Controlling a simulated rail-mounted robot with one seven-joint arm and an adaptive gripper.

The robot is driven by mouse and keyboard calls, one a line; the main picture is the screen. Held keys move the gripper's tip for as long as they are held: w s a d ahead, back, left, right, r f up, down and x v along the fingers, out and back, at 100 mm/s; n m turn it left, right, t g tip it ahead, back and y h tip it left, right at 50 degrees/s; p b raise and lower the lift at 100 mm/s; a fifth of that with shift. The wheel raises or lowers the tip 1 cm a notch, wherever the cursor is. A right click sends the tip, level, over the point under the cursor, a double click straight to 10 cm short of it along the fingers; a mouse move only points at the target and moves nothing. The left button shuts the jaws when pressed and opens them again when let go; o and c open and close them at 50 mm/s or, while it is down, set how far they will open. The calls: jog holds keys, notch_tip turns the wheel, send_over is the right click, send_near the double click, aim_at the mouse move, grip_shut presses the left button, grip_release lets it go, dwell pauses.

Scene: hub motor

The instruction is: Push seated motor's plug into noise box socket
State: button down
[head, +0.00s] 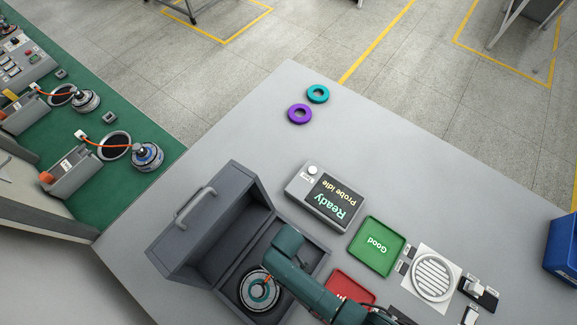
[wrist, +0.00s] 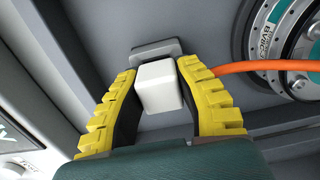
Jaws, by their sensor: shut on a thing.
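The motor (head: 259,290), round with a silver and teal face, sits inside the open grey noise box (head: 234,247). It also shows at the upper right of the wrist view (wrist: 268,38), with an orange cable (wrist: 245,66) leading to the white plug (wrist: 158,88). My gripper (wrist: 158,70) is shut on the plug, a yellow ribbed finger on each side. A grey socket block (wrist: 157,48) on the box is just beyond the plug, in line with it. I cannot tell whether the plug touches or enters it. In the head view my arm hides the plug and socket.
The box lid stands open on the left. A display (head: 329,195) reading "Ready, Probe Idle", a green "Good" tray (head: 376,246) and a red tray (head: 350,287) lie to the right. Purple (head: 300,114) and teal (head: 318,94) rings lie farther back.

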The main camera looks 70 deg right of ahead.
dwell(0.3)
jog(key=c, duration=0.8)
grip_release()
notch_tip(320, 180, up, 12)
